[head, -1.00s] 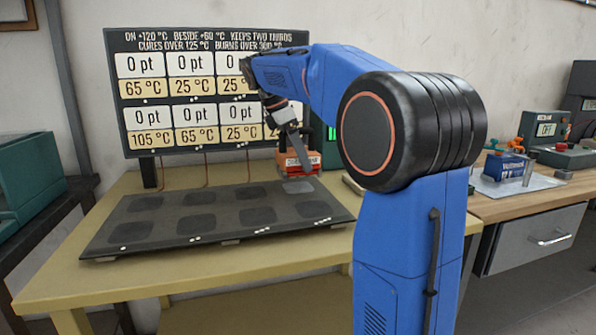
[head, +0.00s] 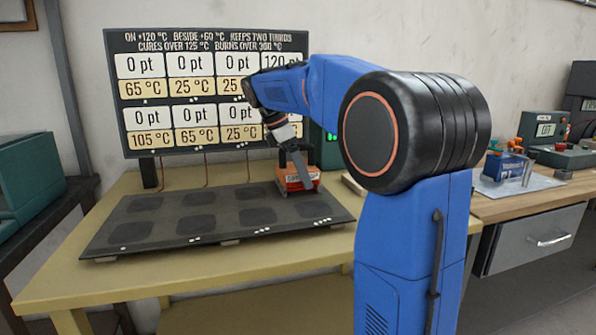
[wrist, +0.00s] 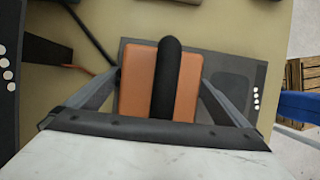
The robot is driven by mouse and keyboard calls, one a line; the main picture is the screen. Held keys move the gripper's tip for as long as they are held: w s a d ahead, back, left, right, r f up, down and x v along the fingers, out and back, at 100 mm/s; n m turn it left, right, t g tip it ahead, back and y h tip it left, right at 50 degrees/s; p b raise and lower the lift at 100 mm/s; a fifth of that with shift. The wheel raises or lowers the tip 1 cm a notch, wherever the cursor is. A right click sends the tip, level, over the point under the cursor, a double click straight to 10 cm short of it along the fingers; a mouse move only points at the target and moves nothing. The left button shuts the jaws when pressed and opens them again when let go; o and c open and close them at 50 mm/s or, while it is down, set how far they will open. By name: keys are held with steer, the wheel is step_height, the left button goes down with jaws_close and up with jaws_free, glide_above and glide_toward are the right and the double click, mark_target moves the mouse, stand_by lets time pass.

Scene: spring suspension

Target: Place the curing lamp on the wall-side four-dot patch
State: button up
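The curing lamp (head: 299,178) is an orange box with a label on its front. It sits at the mat's (head: 130,235) back right corner, over the wall-side right-end patch, which it hides. The wrist view shows the lamp (wrist: 138,85) from above, with a black handle along its middle. My gripper (wrist: 161,77) straddles it, one finger against each side of the orange body. In the head view my gripper (head: 297,163) is just above the lamp. A neighbouring patch (wrist: 236,88) with four dots beside it is bare in the wrist view.
The display board (head: 205,90) stands behind the mat and reads 120 pt at top right, partly behind my arm. A dark box with a green screen (head: 330,135) stands behind the lamp. The other patches on the mat look bare.

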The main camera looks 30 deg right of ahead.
steer(key=shift+r, duration=0.1)
steer(key=v, duration=1.2)
stand_by(0.4)
